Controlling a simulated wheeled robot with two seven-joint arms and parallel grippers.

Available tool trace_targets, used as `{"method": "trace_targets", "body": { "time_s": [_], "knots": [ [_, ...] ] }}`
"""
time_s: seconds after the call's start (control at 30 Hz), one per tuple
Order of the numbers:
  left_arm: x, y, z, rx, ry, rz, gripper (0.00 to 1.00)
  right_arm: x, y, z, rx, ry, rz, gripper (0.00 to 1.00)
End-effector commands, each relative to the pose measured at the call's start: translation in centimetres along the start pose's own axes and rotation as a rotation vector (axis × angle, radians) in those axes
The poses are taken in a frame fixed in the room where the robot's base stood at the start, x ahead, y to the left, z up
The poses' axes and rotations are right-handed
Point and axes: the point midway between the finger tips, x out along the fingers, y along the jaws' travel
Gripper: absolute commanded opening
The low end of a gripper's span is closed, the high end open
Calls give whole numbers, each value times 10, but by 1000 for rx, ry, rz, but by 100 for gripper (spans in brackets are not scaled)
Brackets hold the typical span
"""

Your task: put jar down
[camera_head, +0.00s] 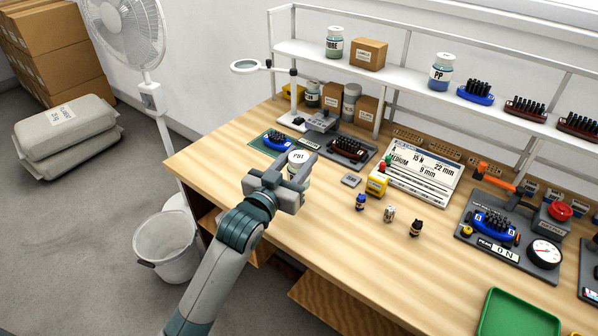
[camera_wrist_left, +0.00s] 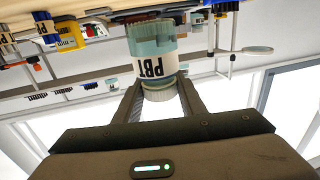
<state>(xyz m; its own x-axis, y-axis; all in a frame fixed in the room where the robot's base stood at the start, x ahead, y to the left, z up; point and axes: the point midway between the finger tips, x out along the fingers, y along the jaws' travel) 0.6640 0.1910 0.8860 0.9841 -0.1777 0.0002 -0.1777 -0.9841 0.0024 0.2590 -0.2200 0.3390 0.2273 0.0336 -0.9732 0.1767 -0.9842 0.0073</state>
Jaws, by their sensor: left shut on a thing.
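The PBT jar (camera_head: 297,158) has a white label and a pale lid, and shows at the back left of the workbench. In the left wrist view, which is upside down, the jar (camera_wrist_left: 150,50) has a teal body. My left gripper (camera_head: 294,176) is shut on the jar; its fingers (camera_wrist_left: 160,95) are on both sides of the lid. The jar is upright, with its base close to the bench top (camera_head: 330,220); I cannot tell whether it touches. The gripper partly hides the jar in the head view. My right gripper is not in view.
Beside the jar are a green mat with a blue pin block (camera_head: 278,141), a grey scale (camera_head: 321,122) and a dark tray with a brown block (camera_head: 348,148). A magnifier lamp (camera_head: 246,66) stands behind.

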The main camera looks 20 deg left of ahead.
Motion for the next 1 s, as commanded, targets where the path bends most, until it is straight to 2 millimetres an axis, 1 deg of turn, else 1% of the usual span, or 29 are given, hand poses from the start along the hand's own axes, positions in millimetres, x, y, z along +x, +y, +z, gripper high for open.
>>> {"method": "trace_targets", "body": {
  "time_s": [0.07, 0.27, 0.3, 0.4, 0.53, 0.83, 0.87, 0.9, 0.93, 1.0],
  "knots": [
    [0, 0, 3, 0, -1, 0, 10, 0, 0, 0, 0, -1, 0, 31],
    [0, 0, 27, -1, -3, 0, 10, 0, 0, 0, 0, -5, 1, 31],
    [0, 0, 32, -1, -4, 0, 10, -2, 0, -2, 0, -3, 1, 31],
    [0, 0, 38, 0, -1, 0, 10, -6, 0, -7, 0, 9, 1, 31],
    [0, 0, 39, 0, 1, 0, 10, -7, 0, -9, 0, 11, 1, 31],
    [0, 0, 42, 0, 1, 0, 10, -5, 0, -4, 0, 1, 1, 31],
    [0, 0, 43, 0, 0, 0, 42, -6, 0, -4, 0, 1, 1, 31],
    [0, 0, 42, 0, 0, 0, 51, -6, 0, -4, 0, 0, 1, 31],
    [0, 0, 42, 0, 0, 0, 56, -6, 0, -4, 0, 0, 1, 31],
    [0, 0, 42, 0, 0, 0, 56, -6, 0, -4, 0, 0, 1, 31]
  ]
}}
